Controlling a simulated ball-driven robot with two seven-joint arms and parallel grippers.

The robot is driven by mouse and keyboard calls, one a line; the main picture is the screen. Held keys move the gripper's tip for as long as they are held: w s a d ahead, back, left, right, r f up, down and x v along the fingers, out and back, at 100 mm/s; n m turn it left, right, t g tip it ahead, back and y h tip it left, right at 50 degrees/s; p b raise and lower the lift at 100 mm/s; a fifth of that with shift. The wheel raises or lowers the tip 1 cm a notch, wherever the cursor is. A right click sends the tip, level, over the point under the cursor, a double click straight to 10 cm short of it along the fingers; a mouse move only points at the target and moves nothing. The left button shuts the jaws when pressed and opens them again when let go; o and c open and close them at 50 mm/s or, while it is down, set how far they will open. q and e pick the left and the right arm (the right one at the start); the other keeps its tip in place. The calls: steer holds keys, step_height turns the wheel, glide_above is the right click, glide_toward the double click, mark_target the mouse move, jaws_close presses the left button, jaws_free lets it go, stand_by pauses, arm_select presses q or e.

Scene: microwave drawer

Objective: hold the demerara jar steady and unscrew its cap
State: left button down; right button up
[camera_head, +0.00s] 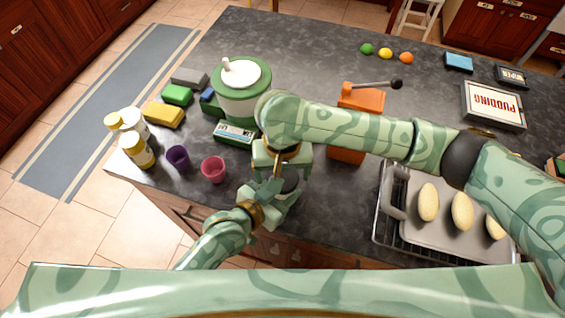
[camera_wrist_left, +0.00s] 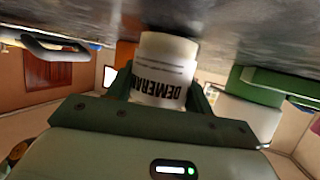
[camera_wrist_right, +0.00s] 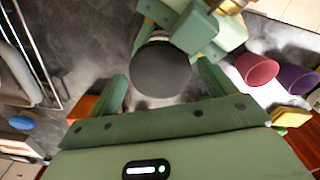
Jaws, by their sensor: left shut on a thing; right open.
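The demerara jar (camera_wrist_left: 165,62) has a white label with its name, upside down in the left wrist view. My left gripper (camera_wrist_left: 162,92) is shut on the jar, one finger on each side. The jar's dark round cap (camera_wrist_right: 162,68) faces the right wrist camera.
A pink cup (camera_head: 213,170) and a purple cup (camera_head: 178,157) stand left of the grippers. An orange grinder-like thing (camera_head: 360,98) stands behind the right arm. A tray (camera_head: 420,232) with pale oval things lies at the right.

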steer(key=c, duration=1)
steer(key=o, duration=1.1)
steer(key=shift+r, duration=2.15)
steer(key=shift+w+r, duration=0.1)
steer(key=shift+r, duration=0.05)
steer(key=shift+c, duration=0.5)
steer(key=shift+t, duration=0.6)
steer(key=r, duration=0.1)
steer(key=w+r, duration=0.2)
steer(key=shift+w+d+r, duration=0.2)
steer(key=shift+d+r, duration=0.15)
steer(key=shift+r, duration=0.05)
steer(key=s+f, duration=0.1)
steer(key=s+g, duration=0.1)
steer(key=shift+s+a+f, duration=0.35)
steer(key=shift+f, duration=0.05)
step_height(320, 180, down, 7)
steer(key=shift+r, duration=0.15)
